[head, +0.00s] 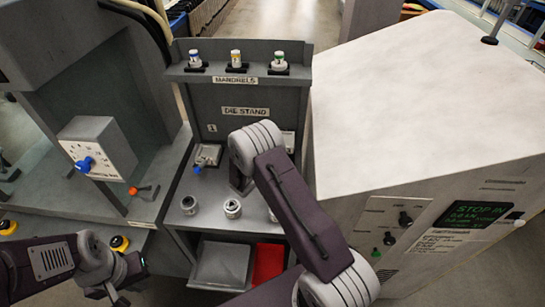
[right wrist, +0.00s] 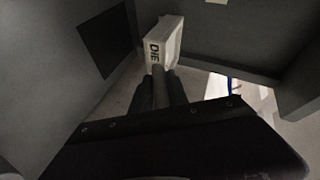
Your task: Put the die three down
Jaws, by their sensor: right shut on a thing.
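A pale block marked "DIE" (right wrist: 163,45) is in the right wrist view, straight ahead of my right gripper (right wrist: 158,78). My right gripper is shut on the block's grey handle (right wrist: 158,73). Any number on the block is hidden. In the head view my right arm hides this gripper and the block. The die stand (head: 246,112) shows a place marked 1 with a block with a blue handle (head: 207,157). Another pale piece (head: 288,141) is partly hidden behind my arm. My left gripper (head: 118,295) is at the lower left, away from the stand; its fingers are unclear.
Several silver round pieces (head: 232,208) stand on the ledge in front. Mandrels (head: 236,60) stand on the top shelf. A grey tray (head: 222,266) and a red one (head: 267,262) lie below. A large white machine (head: 430,90) bounds the right side.

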